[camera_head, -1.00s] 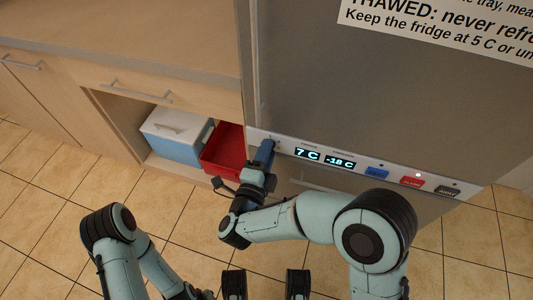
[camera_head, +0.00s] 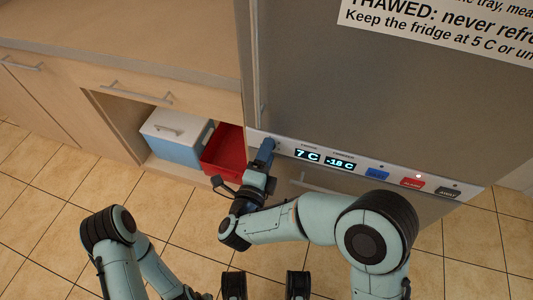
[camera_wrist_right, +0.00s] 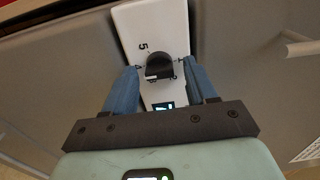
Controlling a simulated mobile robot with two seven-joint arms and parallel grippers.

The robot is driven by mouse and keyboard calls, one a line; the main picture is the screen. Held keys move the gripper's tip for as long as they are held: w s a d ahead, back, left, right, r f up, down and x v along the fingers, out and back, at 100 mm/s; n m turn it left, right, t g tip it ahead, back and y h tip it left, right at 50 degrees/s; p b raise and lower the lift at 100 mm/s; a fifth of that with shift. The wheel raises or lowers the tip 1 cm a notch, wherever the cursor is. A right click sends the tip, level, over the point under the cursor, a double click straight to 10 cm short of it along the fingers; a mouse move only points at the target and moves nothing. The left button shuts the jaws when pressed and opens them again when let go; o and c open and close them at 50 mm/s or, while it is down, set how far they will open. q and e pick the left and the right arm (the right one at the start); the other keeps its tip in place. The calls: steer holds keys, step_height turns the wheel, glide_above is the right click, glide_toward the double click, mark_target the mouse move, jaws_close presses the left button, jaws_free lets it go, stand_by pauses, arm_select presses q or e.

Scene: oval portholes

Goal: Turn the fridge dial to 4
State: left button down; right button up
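The fridge dial (camera_wrist_right: 160,66) is a black round knob on the white control strip (camera_wrist_right: 150,25) in the right wrist view. A 5 and a 4 are printed left of it; other marks to its right are partly hidden. I cannot tell clearly which number it points to. My right gripper (camera_wrist_right: 163,78) is open, its blue fingers on either side of the dial with gaps visible. In the head view the right gripper (camera_head: 265,150) is at the strip's left end and covers the dial. My left arm shows at the lower left; its gripper is out of view.
The fridge display (camera_head: 307,155) reads 7 C and the freezer display (camera_head: 340,162) -18 C. Blue (camera_head: 377,173), red (camera_head: 412,183) and dark (camera_head: 447,193) buttons sit to the right. A cooler box (camera_head: 175,140) and red bin (camera_head: 224,148) stand in the open cabinet left.

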arm_select(q)
steer(key=shift+t, duration=0.8)
steer(key=w, duration=0.1)
steer(key=w+r+p, duration=0.1)
steer(key=w, duration=0.1)
steer(key=w+r+p, duration=0.1)
steer(key=shift+w+d+r, duration=0.2)
steer(key=shift+w+d, duration=0.1)
steer(key=shift+w, duration=0.05)
arm_select(e)
steer(key=v, duration=1.3)
steer(key=shift+s, duration=0.2)
